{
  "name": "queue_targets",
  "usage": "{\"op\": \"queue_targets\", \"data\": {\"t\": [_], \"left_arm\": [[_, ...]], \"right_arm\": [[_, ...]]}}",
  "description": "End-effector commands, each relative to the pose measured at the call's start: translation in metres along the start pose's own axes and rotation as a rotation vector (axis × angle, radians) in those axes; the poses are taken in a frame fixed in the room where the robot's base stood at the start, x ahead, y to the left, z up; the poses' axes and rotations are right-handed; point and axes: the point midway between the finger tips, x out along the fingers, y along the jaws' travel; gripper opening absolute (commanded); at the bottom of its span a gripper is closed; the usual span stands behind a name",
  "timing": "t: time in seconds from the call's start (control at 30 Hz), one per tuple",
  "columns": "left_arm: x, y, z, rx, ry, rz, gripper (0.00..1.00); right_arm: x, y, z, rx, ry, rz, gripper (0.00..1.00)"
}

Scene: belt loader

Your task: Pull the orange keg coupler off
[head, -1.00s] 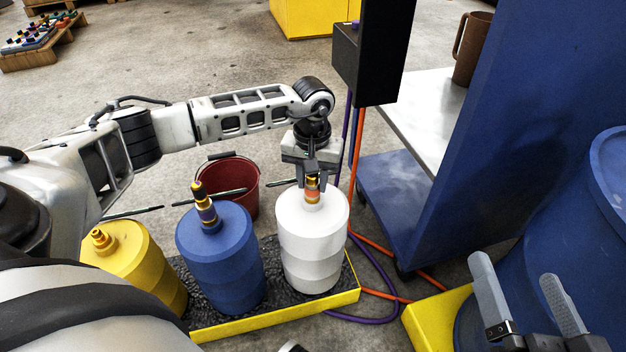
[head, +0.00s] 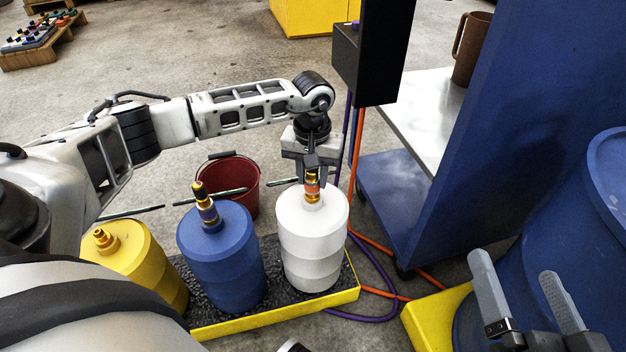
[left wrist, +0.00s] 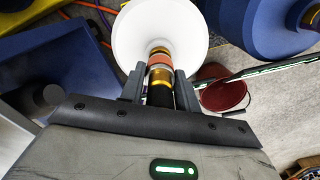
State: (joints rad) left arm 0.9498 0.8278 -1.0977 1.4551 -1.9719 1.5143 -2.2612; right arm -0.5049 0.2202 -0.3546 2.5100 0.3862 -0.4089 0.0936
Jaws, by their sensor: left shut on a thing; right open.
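The orange keg coupler (head: 312,187), with gold bands and a black upper part, stands upright over the top of the white keg (head: 315,235). My left gripper (head: 313,177) comes down from above and is shut on the orange keg coupler. In the left wrist view the coupler (left wrist: 160,62) shows between the fingers, in line with the white keg's top (left wrist: 195,35). I cannot tell whether it still sits on the keg's neck. My right gripper (head: 518,305) is open and empty at the lower right.
A yellow-edged tray (head: 285,318) lies beneath. A red bucket (head: 236,175) is behind. Hoses (head: 385,275) and a blue cart (head: 385,215) are to the right.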

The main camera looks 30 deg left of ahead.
Motion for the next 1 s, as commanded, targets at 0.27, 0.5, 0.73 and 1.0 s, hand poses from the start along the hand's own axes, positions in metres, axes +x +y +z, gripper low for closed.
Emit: {"op": "queue_targets", "data": {"t": [0.27, 0.5, 0.73, 1.0], "left_arm": [[-0.011, 0.000, 0.000, 0.000, 0.001, 0.001, 0.00], [-0.023, 0.000, 0.000, 0.000, 0.000, 0.001, 0.00], [-0.031, 0.000, 0.000, 0.000, 0.001, 0.000, 0.00], [-0.032, 0.001, 0.000, 0.003, 0.001, 0.002, 0.00]], "right_arm": [[0.000, -0.004, -0.007, 0.000, 0.000, 0.000, 1.00], [0.000, -0.007, -0.015, 0.000, 0.000, 0.000, 1.00], [0.000, -0.009, -0.019, 0.001, 0.000, 0.000, 1.00], [0.000, -0.009, -0.019, 0.001, -0.001, 0.000, 1.00]]}}
